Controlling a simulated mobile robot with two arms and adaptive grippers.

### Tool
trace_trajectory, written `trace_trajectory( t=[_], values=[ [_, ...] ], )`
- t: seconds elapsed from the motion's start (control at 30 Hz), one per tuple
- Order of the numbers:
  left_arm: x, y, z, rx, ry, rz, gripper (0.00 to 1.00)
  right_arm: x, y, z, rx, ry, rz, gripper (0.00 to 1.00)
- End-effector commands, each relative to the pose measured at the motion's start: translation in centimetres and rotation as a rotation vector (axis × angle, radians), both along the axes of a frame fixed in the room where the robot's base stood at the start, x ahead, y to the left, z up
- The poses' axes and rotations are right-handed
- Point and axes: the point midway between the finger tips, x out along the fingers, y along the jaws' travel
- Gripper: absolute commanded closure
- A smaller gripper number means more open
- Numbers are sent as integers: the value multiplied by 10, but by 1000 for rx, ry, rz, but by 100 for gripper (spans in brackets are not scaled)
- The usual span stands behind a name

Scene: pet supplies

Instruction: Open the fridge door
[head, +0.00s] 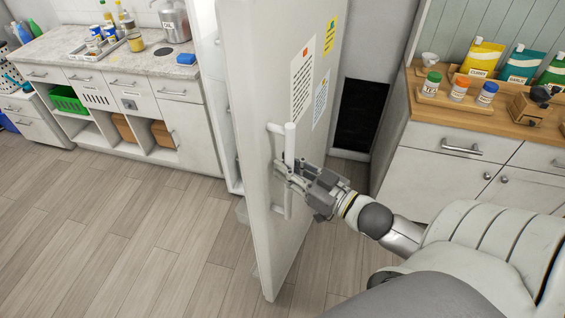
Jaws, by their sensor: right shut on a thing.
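The white fridge door (258,105) stands partly open in the middle of the head view, swung out toward me. Papers and a yellow note are fixed to its front. A white vertical bar handle (289,140) is on the door. My right gripper (283,172) is shut on the handle, around its middle part. Part of the fridge's inside edge (229,150) shows to the left of the door; most of the interior is hidden behind the door. My left gripper is not in view.
A white counter (60,50) with cans, a tray and a metal container stands at the back left. A wooden-topped cabinet (475,115) with jars and pouches stands at the right. The wooden floor (130,235) left of the door is clear.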

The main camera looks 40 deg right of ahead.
Motion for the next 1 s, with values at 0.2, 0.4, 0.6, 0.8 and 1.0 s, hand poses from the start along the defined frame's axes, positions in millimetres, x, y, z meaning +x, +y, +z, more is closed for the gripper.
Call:
trace_trajectory(
  t=[0.2,0.4,0.6,0.8,1.0],
  values=[
    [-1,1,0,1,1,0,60,0,0,1,1,-2,2,100],
    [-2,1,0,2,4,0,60,0,0,0,1,-2,1,72],
    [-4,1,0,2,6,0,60,0,0,0,0,-1,0,59],
    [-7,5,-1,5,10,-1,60,0,0,0,0,0,0,59],
    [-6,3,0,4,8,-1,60,-11,-3,-1,0,3,0,59]
  ],
)
